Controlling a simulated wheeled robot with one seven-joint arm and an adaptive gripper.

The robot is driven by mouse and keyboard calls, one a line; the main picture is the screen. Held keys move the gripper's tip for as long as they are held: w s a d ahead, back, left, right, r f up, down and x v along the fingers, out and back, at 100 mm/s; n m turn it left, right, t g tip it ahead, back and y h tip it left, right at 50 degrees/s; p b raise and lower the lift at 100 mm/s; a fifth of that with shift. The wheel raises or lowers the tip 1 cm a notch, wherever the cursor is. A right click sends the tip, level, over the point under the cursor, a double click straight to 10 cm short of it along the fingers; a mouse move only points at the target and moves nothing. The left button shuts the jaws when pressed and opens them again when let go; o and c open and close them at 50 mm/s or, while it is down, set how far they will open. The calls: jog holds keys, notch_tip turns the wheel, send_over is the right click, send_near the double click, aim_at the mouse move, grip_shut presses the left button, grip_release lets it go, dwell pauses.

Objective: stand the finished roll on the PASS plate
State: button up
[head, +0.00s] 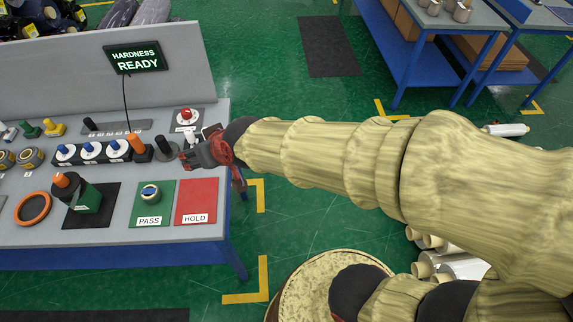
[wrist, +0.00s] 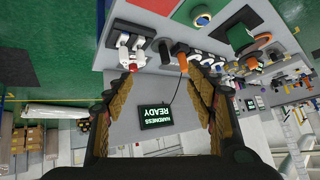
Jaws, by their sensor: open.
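A short roll (head: 151,191) with a dark blue and pale ring at its top stands upright on the green PASS plate (head: 149,220). It also shows near the top of the wrist view (wrist: 201,17). My gripper (head: 186,158) is open and empty over the right end of the bench, behind the red HOLD plate (head: 197,200) and apart from the roll. In the wrist view my two fingers (wrist: 165,85) are spread with nothing held between them. The HOLD plate is bare.
A tester with an orange knob (head: 77,188) stands on a black mat, beside an orange ring (head: 33,209). A row of blue-topped pieces (head: 89,150) and a red button (head: 186,115) lie behind. The HARDNESS READY display (head: 136,58) hangs on the back panel.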

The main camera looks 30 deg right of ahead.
jog(key=s+d+r+m+g+h, duration=0.1)
jog(key=s+d+r, duration=0.1)
jog(key=s+d, duration=0.6)
jog(key=s+d+r+g+h, duration=0.1)
jog(key=s+d+r+h, duration=0.1)
jog(key=s+d, duration=0.6)
jog(key=shift+s+r+m+g, duration=0.4)
jog(key=shift+s+r, duration=0.3)
jog(key=shift+s, duration=0.05)
